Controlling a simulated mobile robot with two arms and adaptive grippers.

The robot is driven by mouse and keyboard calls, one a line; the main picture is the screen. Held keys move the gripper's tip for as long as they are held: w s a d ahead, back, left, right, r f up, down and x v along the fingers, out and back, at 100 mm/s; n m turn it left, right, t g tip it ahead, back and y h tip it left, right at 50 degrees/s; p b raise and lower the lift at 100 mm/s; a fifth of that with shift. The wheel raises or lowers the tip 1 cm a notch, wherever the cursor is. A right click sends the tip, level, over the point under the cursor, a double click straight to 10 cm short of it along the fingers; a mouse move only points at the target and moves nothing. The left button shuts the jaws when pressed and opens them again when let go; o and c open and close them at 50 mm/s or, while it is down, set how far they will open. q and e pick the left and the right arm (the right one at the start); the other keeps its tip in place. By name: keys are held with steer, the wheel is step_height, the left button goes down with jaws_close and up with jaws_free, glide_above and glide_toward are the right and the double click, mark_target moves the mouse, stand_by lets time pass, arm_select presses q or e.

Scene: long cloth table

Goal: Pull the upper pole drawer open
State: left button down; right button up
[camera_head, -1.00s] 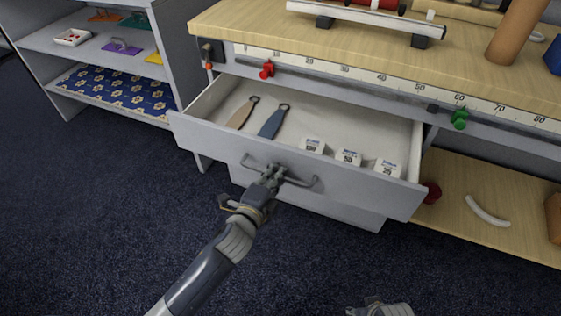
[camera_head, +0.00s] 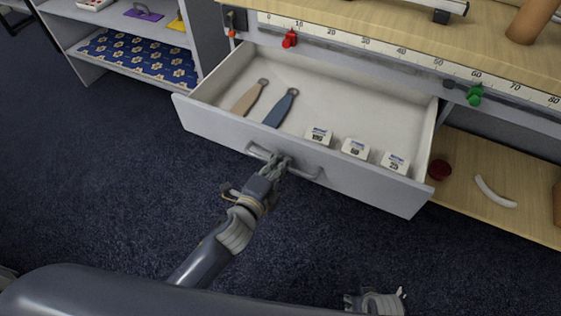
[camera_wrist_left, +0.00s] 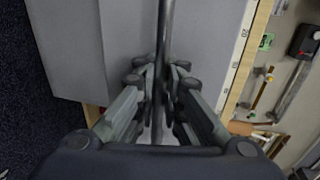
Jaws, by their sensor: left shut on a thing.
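The upper pole drawer (camera_head: 215,125) is light grey and stands pulled well out from under the table in the head view. Its bar handle (camera_head: 308,175) runs across the front panel. My left gripper (camera_head: 284,164) is shut on the handle near its middle. The left wrist view shows the handle bar (camera_wrist_left: 165,25) between the fingers (camera_wrist_left: 160,80). Inside the drawer lie a tan tool (camera_head: 249,98), a blue tool (camera_head: 281,107) and small white labelled boxes (camera_head: 355,148). My right gripper (camera_head: 380,302) is at the bottom edge, partly cut off; its fingers are unclear.
The wooden table top (camera_head: 350,18) with a ruler strip along its edge is above the drawer. A red clamp (camera_head: 290,39) and a green clamp (camera_head: 475,94) sit on that edge. Shelves (camera_head: 155,32) stand at left, a low wooden shelf (camera_head: 460,200) at right. Dark carpet in front is clear.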

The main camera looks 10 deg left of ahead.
arm_select(q)
steer(key=shift+r, duration=0.1)
steer(key=c, duration=1.7)
jaws_free()
steer(key=shift+s, duration=0.1)
steer(key=v, duration=1.1)
steer(key=shift+s+a, duration=0.2)
steer(key=shift+s, duration=0.15)
